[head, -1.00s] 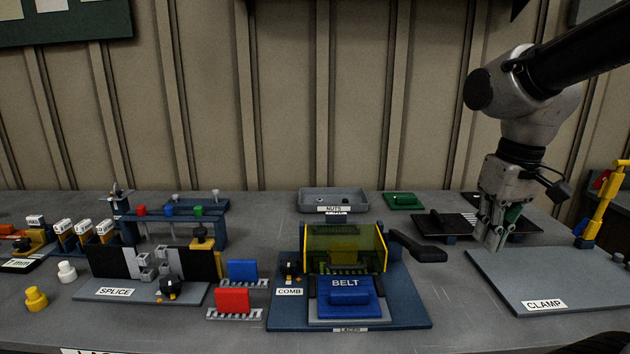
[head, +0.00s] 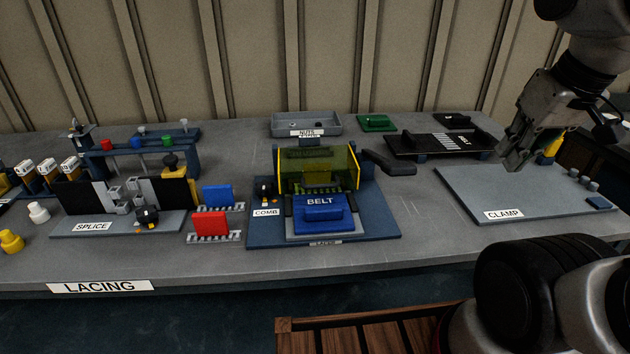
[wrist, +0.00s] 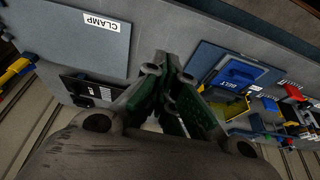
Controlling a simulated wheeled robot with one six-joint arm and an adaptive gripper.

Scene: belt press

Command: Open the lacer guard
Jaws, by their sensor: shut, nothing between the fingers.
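The lacer (head: 385,225) is a dark blue base in the middle of the bench. Its guard (head: 318,169) is a transparent yellow panel with yellow side edges, standing upright behind a blue block marked BELT (head: 320,208). A black handle (head: 388,162) sticks out to the right of the guard. In the wrist view the lacer's blue block (wrist: 236,74) shows at the right. My gripper (head: 513,165) is shut and empty, above the back of the CLAMP plate, well to the right of the guard and apart from it. The fingertips meet in the wrist view (wrist: 166,58).
The CLAMP plate (head: 480,197) lies at the right, with a black belt tray (head: 430,151) behind it. Red (head: 210,222) and blue (head: 218,195) combs and the SPLICE station (head: 110,224) stand left of the lacer. Bench between lacer and plate is clear.

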